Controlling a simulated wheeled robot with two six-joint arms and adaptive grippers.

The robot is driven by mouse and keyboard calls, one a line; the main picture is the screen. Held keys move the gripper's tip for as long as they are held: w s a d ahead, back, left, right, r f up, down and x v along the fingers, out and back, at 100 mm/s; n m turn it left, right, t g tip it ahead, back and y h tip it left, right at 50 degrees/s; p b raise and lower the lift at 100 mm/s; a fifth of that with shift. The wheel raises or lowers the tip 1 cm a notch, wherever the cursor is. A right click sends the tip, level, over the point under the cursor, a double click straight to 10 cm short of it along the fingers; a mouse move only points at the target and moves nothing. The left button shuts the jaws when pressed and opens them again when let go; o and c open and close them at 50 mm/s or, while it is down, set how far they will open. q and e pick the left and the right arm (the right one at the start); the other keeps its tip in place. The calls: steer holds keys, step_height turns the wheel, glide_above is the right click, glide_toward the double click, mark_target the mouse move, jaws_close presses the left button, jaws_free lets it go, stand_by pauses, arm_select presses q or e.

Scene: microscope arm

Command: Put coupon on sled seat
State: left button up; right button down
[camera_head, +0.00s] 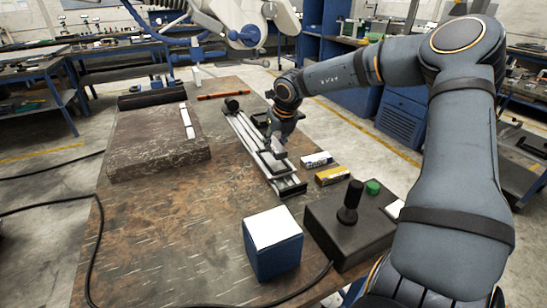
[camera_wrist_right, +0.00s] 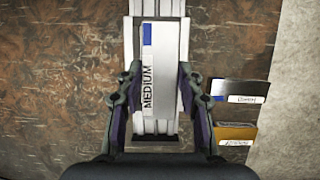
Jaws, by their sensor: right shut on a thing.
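The coupon (camera_wrist_right: 165,50) is a pale grey block with a blue patch and a "MEDIUM" label in the right wrist view. My right gripper (camera_wrist_right: 158,78) is shut on it, one finger at each long side. The coupon lies lengthwise over the light grey sled seat (camera_wrist_right: 186,24) on the metal rails; I cannot tell whether it touches the seat. In the head view my right gripper (camera_head: 275,146) points down over the rail track (camera_head: 248,138) and hides most of the coupon. My left gripper is not in view.
A blue-and-white coupon (camera_head: 317,159) and a yellow one (camera_head: 332,175) lie right of the rails. A control box (camera_head: 330,226) with a black knob and green button, and a blue white-topped box (camera_head: 273,250), stand in front. A stone slab (camera_head: 150,145) lies left.

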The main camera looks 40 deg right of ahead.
mark_target(275, 147)
steer(key=shift+w+a+f, duration=0.1)
steer(key=shift+w+f, duration=0.05)
steer(key=shift+f, duration=0.85)
steer(key=shift+w+a+f, duration=0.1)
steer(key=shift+f, duration=0.85)
arm_select(q)
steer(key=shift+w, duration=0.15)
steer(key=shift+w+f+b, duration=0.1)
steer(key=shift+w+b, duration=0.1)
steer(key=shift+b, duration=0.1)
arm_select(e)
steer(key=shift+s, duration=0.1)
steer(key=c, duration=0.9)
jaws_free()
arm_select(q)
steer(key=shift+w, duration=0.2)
arm_select(e)
steer(key=shift+o, duration=0.3)
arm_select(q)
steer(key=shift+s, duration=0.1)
